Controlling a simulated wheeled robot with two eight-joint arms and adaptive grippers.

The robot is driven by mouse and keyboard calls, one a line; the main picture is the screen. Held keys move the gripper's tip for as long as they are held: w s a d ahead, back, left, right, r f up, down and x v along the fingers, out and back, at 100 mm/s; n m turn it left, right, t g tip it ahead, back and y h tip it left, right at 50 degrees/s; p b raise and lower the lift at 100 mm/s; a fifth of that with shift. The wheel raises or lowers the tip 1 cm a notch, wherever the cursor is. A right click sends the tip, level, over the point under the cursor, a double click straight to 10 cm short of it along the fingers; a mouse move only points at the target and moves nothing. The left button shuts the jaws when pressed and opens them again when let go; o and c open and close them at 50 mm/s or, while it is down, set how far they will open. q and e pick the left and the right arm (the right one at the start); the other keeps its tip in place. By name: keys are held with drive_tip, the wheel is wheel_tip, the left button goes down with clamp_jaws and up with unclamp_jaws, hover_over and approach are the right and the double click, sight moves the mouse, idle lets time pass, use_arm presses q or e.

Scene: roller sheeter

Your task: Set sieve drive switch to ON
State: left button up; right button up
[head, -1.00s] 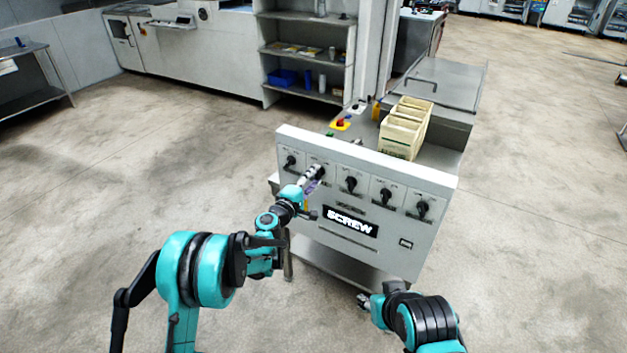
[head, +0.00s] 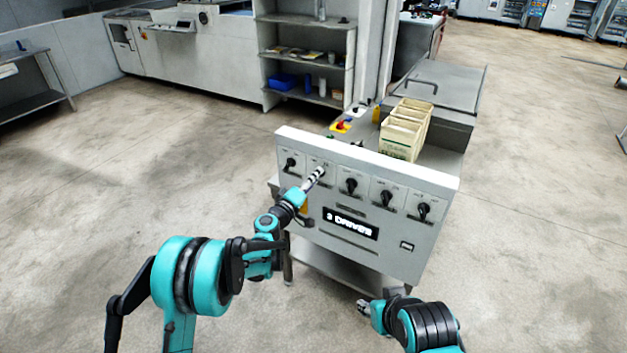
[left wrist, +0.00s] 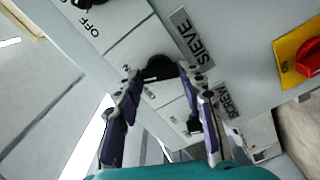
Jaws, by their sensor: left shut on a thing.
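The sieve drive switch (left wrist: 159,66) is a black rotary knob beside the SIEVE label (left wrist: 194,40) in the left wrist view. My left gripper (left wrist: 163,82) is shut on it, with a fingertip on either side. In the head view my left gripper (head: 317,175) reaches the second knob position from the left on the white panel (head: 300,205) and hides that knob. The knob's exact pointer angle is hard to tell. My right gripper (head: 364,308) is low in front of the machine, away from the panel; its jaws are too small to read.
Other black knobs flank the held one, such as the leftmost (head: 290,163) and the third (head: 351,185). The panel's display (head: 350,223) reads "3 DRIVES". A red knob on a yellow plate (head: 340,126) and cream bins (head: 400,137) are on top. The floor around is open.

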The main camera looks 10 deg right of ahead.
use_arm(q)
drive_tip(key=o, duration=1.2)
drive_tip(key=shift+c, duration=0.2)
drive_tip(key=v, duration=1.2)
